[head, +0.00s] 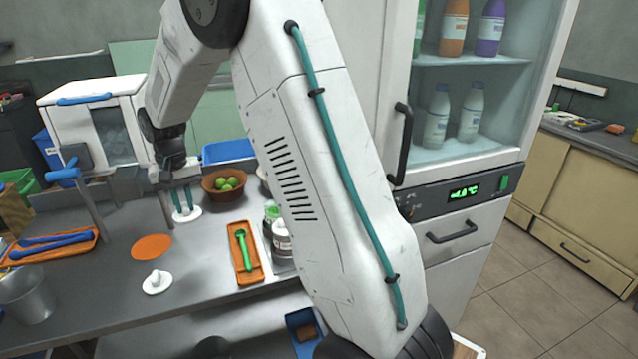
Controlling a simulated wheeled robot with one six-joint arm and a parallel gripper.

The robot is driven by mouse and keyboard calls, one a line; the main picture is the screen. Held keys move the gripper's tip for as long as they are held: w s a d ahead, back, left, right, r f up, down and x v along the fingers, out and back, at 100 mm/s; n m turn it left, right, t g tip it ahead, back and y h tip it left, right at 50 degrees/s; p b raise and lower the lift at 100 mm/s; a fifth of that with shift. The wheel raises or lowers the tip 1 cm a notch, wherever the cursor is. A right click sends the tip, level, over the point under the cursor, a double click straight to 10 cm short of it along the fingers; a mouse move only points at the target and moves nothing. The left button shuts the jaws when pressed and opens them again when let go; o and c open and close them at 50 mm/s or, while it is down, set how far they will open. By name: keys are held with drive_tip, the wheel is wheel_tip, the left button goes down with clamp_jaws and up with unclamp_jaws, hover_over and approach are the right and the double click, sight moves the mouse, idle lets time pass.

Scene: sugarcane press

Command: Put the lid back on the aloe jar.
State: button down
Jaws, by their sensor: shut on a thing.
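My gripper (184,212) points down at the left of the counter, behind the orange mat. Its teal fingers are shut on a white round lid (193,215). I cannot tell whether that lid touches the counter. A second white lid with a knob (156,284) lies on the counter nearer the front. A jar with green contents (271,213) and another jar with a white upper part (282,241) stand right of the orange tray, partly hidden by my arm. I cannot read which one is the aloe jar.
An orange tray with a green spoon (258,276) lies before the jars. A bowl of green fruit (213,194) stands just right of my gripper. A round orange mat (151,247) lies flat on the counter. A metal bucket (27,297) and the white press (117,130) are at left.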

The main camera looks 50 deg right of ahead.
drive_tip(key=s+d+r+m, duration=0.3)
drive_tip(key=s+d+m, duration=0.5)
drive_tip(key=s+d, duration=1.7)
wheel_tip(320, 180, down, 6)
drive_tip(key=a, duration=0.1)
drive_tip(key=shift+s, duration=0.35)
drive_tip(key=shift+a+f, duration=0.15)
idle(0.6)
drive_tip(key=c, duration=0.8)
unclamp_jaws()
drive_tip(key=shift+c, duration=0.2)
wheel_tip(320, 180, up, 7)
idle(0.5)
